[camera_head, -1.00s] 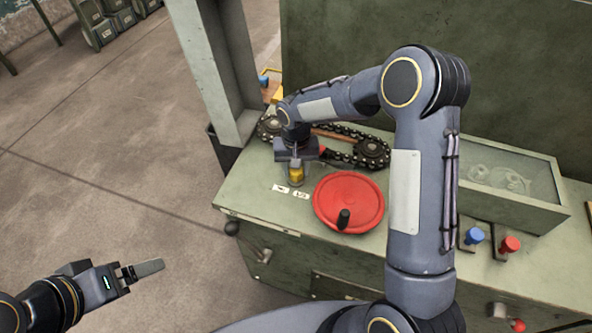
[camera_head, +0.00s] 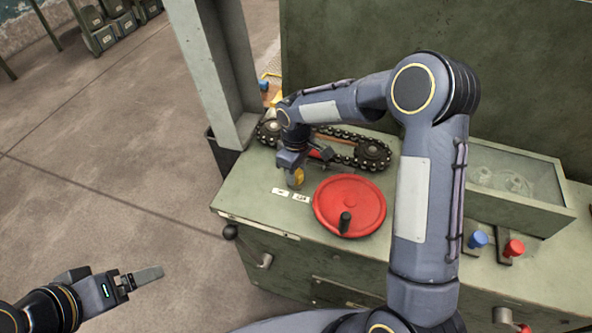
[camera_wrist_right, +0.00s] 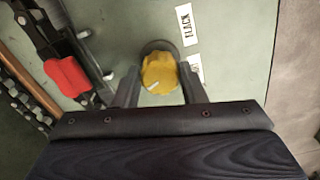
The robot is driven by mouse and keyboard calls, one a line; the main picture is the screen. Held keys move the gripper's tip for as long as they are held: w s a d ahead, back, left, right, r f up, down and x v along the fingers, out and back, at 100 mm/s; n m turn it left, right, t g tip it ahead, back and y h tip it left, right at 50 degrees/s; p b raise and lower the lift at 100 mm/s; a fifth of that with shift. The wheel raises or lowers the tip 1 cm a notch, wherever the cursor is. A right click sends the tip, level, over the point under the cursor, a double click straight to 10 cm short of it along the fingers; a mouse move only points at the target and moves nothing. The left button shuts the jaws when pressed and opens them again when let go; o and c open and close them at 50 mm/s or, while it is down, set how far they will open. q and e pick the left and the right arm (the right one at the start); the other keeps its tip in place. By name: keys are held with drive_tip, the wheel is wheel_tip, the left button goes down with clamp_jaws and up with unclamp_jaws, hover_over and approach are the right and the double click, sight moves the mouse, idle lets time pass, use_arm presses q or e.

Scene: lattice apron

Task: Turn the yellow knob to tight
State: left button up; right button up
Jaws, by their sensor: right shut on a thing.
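The yellow knob (camera_head: 298,178) stands on the green bench top, left of the red handwheel. In the right wrist view the knob (camera_wrist_right: 159,72) has a scalloped edge and a white mark pointing to the lower left. My right gripper (camera_head: 294,172) is over the knob, shut on it, with one finger on each side. Two white labels lie beside the knob; one label (camera_wrist_right: 185,25) reads "LACK" with its start unclear, and the other (camera_wrist_right: 196,68) is partly hidden by a finger. My left gripper (camera_head: 148,275) hangs over the floor, away from the bench, seen edge-on.
The red handwheel (camera_head: 336,204) with a black handle is close to the right of the knob. A chain on sprockets (camera_head: 372,153) lies behind it. A green post (camera_head: 215,75) rises at left. Blue (camera_head: 477,238) and red (camera_head: 514,248) knobs are at right.

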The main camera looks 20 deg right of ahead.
drive_tip(key=n, duration=0.3)
drive_tip(key=shift+w+r+n, duration=0.1)
drive_tip(key=shift+n, duration=0.2)
drive_tip(key=n, duration=0.3)
drive_tip(key=shift+n, duration=0.3)
drive_tip(key=n+p, duration=0.1)
drive_tip(key=n, duration=0.5)
drive_tip(key=shift+n, duration=0.3)
drive_tip(key=o, duration=1)
wheel_tip(320, 180, up, 7)
drive_tip(key=shift+f, duration=0.1)
drive_tip(key=shift+r, duration=0.45)
